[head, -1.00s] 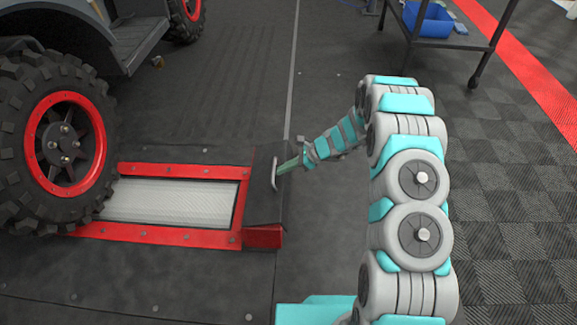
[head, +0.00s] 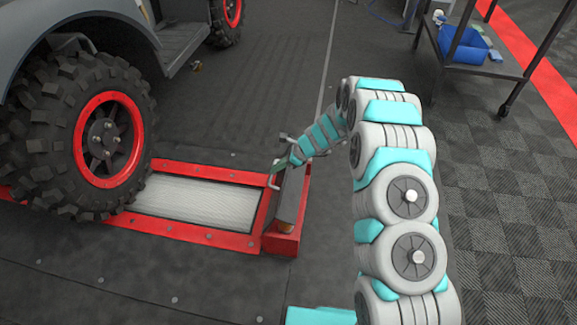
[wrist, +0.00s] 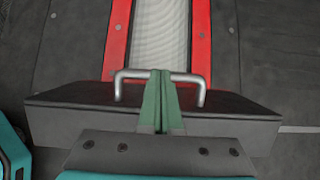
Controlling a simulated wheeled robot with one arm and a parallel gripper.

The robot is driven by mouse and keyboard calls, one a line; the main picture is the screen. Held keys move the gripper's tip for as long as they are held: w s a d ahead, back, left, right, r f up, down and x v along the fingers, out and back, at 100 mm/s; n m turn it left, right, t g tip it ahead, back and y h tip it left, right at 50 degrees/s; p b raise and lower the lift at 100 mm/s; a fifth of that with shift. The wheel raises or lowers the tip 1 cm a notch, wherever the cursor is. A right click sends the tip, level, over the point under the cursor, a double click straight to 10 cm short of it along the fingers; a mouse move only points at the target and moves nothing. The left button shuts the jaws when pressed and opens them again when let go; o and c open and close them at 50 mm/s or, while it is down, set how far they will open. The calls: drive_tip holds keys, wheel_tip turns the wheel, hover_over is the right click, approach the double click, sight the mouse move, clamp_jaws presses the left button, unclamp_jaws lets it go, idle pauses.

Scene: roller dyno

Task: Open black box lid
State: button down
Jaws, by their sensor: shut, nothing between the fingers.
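The black box lid (head: 292,184) is tilted up over its red box (head: 283,243) beside the roller. The box's red walls now show around it. A metal handle (head: 273,181) sticks out on the lid's roller side. In the wrist view, the dark lid (wrist: 75,112) spans the picture, and its silver bar handle (wrist: 133,73) stands at its far edge. My gripper (head: 283,164) is at the lid's top by the handle. Its green fingers (wrist: 160,100) are shut together and overlap the middle of the bar. I cannot tell whether they touch it.
A red-framed roller bed (head: 195,205) lies left of the box, with a vehicle's large tyre (head: 75,135) at its left end. A cart (head: 475,55) with a blue bin (head: 463,45) stands at the back right. The tiled floor (head: 500,200) on the right is clear.

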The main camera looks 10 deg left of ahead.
drive_tip(key=a, duration=0.4)
drive_tip(key=shift+w, duration=0.1)
idle(1.2)
drive_tip(key=d+r, duration=0.1)
drive_tip(key=d, duration=0.1)
drive_tip(key=d+r+p, duration=0.1)
drive_tip(key=d, duration=0.2)
drive_tip(key=d+r, duration=0.1)
drive_tip(key=d, duration=0.2)
drive_tip(key=shift+s+r+p, duration=0.15)
drive_tip(key=shift+s+p, duration=0.1)
drive_tip(key=shift+p, duration=0.05)
drive_tip(key=shift+d+r, duration=0.1)
drive_tip(key=shift+d, duration=0.65)
drive_tip(key=shift+r, duration=0.15)
